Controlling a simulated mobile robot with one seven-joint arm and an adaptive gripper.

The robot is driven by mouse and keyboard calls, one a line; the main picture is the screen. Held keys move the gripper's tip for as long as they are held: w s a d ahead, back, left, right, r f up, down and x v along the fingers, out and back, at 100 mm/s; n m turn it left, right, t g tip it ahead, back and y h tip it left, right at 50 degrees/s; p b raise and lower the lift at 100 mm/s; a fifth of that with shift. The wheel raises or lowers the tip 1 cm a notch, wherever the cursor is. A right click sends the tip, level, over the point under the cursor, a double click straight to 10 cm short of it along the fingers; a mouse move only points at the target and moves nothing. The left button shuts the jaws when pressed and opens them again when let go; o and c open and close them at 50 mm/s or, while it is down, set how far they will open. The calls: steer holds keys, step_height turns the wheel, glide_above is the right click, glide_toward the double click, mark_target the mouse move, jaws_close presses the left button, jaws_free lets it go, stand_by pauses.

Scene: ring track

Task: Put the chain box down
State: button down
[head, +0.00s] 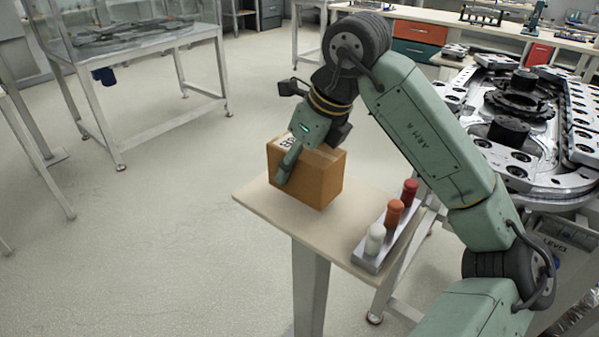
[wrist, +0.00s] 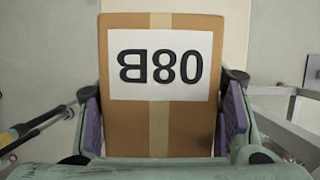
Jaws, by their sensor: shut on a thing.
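The chain box is a brown cardboard box (head: 318,178) with a tape strip and a white label on top. In the wrist view the box (wrist: 190,125) fills the middle, its label upside down and seeming to read 08B. My gripper (head: 303,160) is shut on the box from above. In the wrist view its purple pads press on the box's left and right sides (wrist: 160,120). The box is upright at the small beige table (head: 262,206), near its far end. I cannot tell whether its underside touches the tabletop.
A grey rack with white (head: 375,240), orange (head: 393,213) and red (head: 409,191) capped pegs stands on the table's right side. The metal ring track (head: 480,150) is at the right. A glass-sided bench (head: 150,45) stands back left. Floor at left is clear.

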mark_target(322, 153)
steer(key=shift+f, duration=1.25)
steer(key=shift+f, duration=0.15)
steer(key=c, duration=0.5)
jaws_free()
steer(key=b+v, duration=0.1)
steer(key=v, duration=1.1)
steer(key=shift+d, duration=0.1)
steer(key=shift+s, duration=0.1)
